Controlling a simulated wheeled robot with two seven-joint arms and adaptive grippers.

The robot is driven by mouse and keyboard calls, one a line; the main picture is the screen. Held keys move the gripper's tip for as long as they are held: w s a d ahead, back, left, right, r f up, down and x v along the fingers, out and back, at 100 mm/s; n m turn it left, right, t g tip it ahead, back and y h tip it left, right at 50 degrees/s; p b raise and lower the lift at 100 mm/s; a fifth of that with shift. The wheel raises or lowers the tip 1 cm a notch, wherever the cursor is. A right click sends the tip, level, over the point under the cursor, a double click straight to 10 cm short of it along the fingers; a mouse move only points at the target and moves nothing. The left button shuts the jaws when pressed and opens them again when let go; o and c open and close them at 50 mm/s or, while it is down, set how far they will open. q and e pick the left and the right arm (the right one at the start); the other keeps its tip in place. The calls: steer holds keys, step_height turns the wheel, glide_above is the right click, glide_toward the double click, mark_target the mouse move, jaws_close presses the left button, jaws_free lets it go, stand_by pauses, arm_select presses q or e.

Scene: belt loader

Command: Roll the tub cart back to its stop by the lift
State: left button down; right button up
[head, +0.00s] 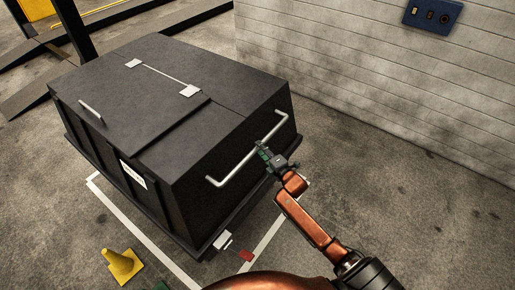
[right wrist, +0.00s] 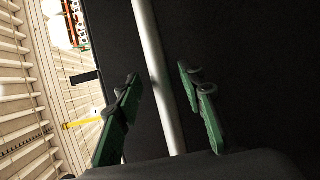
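The tub cart (head: 135,84) is a large black box with a hinged lid and a pale bar handle (head: 232,172) on its near side. My right gripper (head: 266,156) is at the right part of this handle. In the right wrist view, the green fingers (right wrist: 158,105) stand apart with the pale bar (right wrist: 160,80) passing between them. A gap shows between the bar and each finger, so the gripper is open around it. My left gripper is not in view.
White floor lines (head: 130,224) run beside the cart's near end. A yellow cone-like object (head: 122,265) stands at lower left. A small red piece (head: 246,256) is low near the cart's front. A block wall (head: 380,85) bears a blue control box (head: 432,14). Dark ramps (head: 28,92) lie at upper left.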

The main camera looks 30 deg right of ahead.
steer(key=shift+w+f, duration=0.15)
steer(key=shift+w, duration=0.55)
steer(key=shift+w+f, duration=0.15)
steer(key=shift+w, duration=0.5)
steer(key=shift+c, duration=0.3)
jaws_close()
steer(key=shift+a, duration=0.1)
